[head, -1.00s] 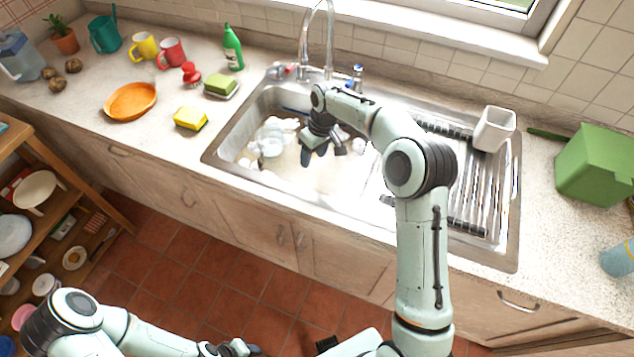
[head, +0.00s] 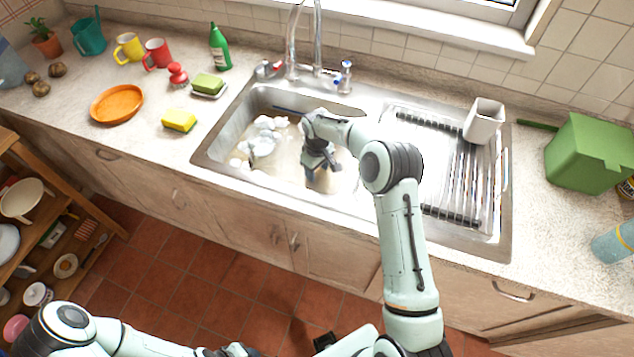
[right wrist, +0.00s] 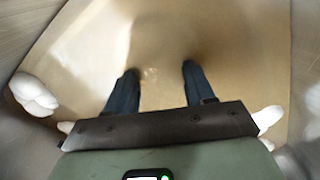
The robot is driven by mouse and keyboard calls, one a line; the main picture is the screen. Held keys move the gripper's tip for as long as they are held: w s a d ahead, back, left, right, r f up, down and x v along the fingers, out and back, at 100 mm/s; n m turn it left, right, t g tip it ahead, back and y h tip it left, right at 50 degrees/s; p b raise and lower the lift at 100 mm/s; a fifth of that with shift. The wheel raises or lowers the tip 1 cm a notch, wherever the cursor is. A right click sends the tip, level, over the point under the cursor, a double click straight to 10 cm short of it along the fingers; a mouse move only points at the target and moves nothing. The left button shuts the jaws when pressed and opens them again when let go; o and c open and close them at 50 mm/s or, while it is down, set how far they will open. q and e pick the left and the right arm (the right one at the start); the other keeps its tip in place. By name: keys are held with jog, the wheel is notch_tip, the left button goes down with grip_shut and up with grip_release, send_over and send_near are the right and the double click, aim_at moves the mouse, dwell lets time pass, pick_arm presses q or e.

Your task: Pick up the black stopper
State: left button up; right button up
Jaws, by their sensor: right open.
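No black stopper can be made out in either view; cloudy tan water (head: 292,180) and white foam (head: 262,140) hide the sink bottom. My right gripper (head: 318,184) points down into the sink basin, with its fingertips at or in the water. In the right wrist view its two dark blue fingers (right wrist: 159,74) are spread apart with only murky water between them. My left gripper (head: 238,350) is at the bottom edge of the head view, low in front of the cabinets and partly cut off.
The sink's metal rim (head: 225,178) surrounds the basin, and the faucet (head: 303,40) stands behind it. A drying rack (head: 450,160) with a white holder (head: 484,120) is to the right. A yellow sponge (head: 180,121) and orange plate (head: 117,104) lie left.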

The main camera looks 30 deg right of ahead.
aim_at(317, 175)
notch_tip(317, 175, down, 3)
jog(key=shift+w, duration=0.1)
grip_shut()
